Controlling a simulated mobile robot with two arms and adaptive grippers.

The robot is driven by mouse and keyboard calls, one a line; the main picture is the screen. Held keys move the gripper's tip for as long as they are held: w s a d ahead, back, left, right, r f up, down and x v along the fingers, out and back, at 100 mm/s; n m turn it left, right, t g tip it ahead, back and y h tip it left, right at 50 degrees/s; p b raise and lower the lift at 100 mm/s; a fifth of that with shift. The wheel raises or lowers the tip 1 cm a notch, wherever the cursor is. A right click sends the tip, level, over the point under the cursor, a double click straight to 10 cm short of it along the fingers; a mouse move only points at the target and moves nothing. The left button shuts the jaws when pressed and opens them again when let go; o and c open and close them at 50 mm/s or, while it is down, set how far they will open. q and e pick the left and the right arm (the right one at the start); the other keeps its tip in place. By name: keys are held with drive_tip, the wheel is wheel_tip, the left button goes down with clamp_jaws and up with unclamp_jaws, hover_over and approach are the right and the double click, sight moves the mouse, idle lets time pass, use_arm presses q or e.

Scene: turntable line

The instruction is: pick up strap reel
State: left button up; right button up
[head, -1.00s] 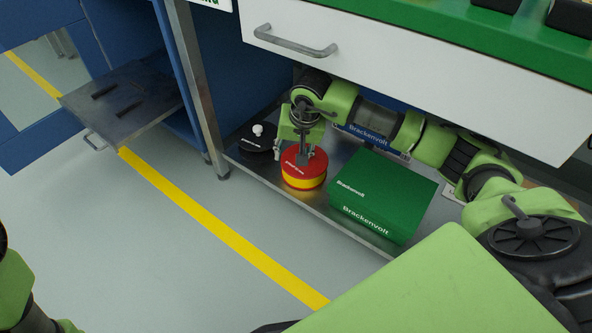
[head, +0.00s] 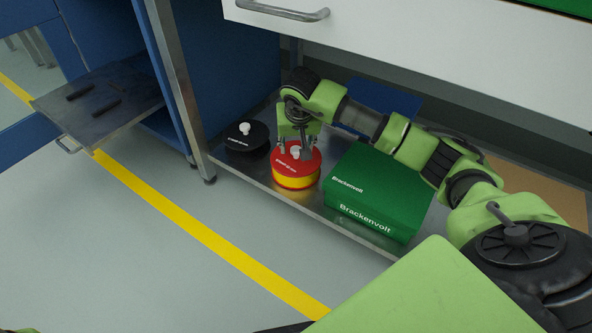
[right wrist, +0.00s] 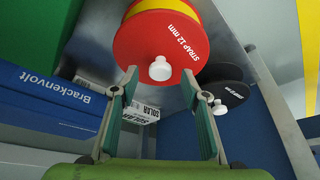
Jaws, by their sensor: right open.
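The strap reel (head: 296,177) is a round red and yellow drum with a white knob on top. It stands on the low metal shelf. In the right wrist view the strap reel (right wrist: 155,45) shows its red face, lettered "STRAP 12 mm". My right gripper (head: 296,152) is open over the reel's top, close to the knob. In the right wrist view the knob appears between the tips of my right gripper (right wrist: 160,76); I cannot tell whether they reach around it. My left gripper is not in view.
A black reel with a white knob (head: 246,138) stands left of the strap reel. A green Brackenvolt box (head: 375,190) stands close on its right. A blue Brackenvolt box (right wrist: 45,85) is behind. The white drawer front (head: 430,50) overhangs the shelf (head: 325,213).

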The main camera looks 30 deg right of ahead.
drive_tip(key=shift+w+d+f, duration=0.1)
drive_tip(key=shift+w+f, duration=0.05)
drive_tip(key=shift+f, duration=0.3)
drive_tip(key=shift+r, duration=0.1)
clamp_jaws()
drive_tip(key=shift+w+r, duration=0.1)
